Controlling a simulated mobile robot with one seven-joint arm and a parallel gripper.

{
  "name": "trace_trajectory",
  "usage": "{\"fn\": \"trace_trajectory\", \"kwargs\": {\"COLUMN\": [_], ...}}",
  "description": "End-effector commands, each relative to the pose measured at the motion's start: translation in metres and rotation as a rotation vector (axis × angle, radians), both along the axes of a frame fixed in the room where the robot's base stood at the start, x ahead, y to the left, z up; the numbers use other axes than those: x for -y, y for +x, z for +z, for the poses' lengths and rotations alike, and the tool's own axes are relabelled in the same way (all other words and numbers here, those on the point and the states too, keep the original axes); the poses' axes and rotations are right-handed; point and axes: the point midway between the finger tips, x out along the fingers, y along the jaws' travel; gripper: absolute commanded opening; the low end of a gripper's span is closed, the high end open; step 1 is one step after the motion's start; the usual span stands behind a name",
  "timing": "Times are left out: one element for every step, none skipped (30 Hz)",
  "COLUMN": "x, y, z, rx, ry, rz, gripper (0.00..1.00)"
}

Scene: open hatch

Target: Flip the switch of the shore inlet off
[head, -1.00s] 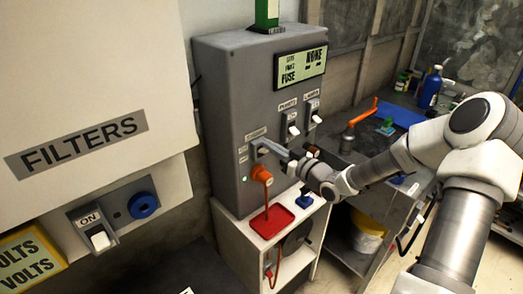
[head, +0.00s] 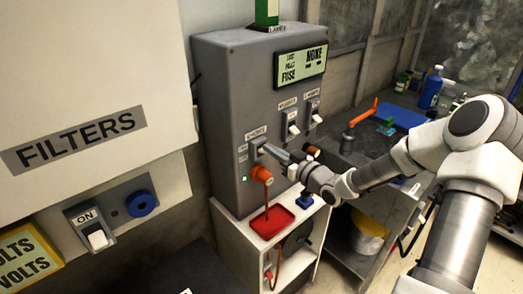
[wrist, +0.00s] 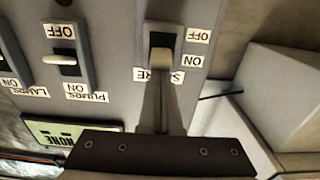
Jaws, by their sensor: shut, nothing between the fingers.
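The shore inlet switch (head: 257,147) is on the front of the grey cabinet, above an orange plug. In the wrist view, which shows the panel upside down, its pale lever (wrist: 162,59) sits level with the ON label, and the dark slot shows on the OFF side. My gripper (head: 265,148) is shut and empty. Its fingertips (wrist: 160,85) are right at the lever on the SHORE label side; I cannot tell if they touch. They partly cover the SHORE label. In the head view they hide part of the switch.
The pumps switch (head: 292,127) and lamps switch (head: 314,113) are to the right on the same cabinet. The orange plug (head: 261,173) has a cable running down past a red tray (head: 272,223). A green light (head: 244,179) is lit on the cabinet. A filters switch (head: 97,239) is at left.

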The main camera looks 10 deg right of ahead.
Motion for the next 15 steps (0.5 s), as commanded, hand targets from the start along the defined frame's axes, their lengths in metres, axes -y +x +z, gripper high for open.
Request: {"fn": "trace_trajectory", "kwargs": {"x": [0.0004, 0.0005, 0.0007, 0.0008, 0.0010, 0.0012, 0.0013, 0.0014, 0.0017, 0.0018, 0.0019, 0.0021, 0.0023, 0.0024, 0.0026], "y": [-0.0006, -0.0007, -0.0011, -0.0012, -0.0015, -0.0017, -0.0020, -0.0022, -0.0025, -0.0027, -0.0029, -0.0032, -0.0034, -0.0036, -0.0039], "z": [-0.0023, -0.0029, -0.0037, -0.0042, -0.0048, -0.0055, -0.0061, -0.0066, -0.0073, -0.0079, -0.0084, -0.0092, -0.0097, -0.0102, -0.0109], "rx": [-0.001, -0.001, -0.001, -0.001, -0.001, -0.001, -0.001, -0.001, -0.001, -0.001, -0.001, -0.001, -0.001, -0.001, -0.001], "ry": [-0.001, -0.001, -0.001, -0.001, -0.001, -0.001, -0.001, -0.001, -0.001, -0.001, -0.001, -0.001, -0.001, -0.001, -0.001], "rz": [0.000, 0.000, 0.000, 0.000, 0.000, 0.000, 0.000, 0.000, 0.000, 0.000, 0.000, 0.000, 0.000, 0.000, 0.000], "gripper": [0.00, 0.00, 0.00, 0.00, 0.00, 0.00, 0.00, 0.00, 0.00, 0.00, 0.00, 0.00, 0.00, 0.00, 0.00]}}
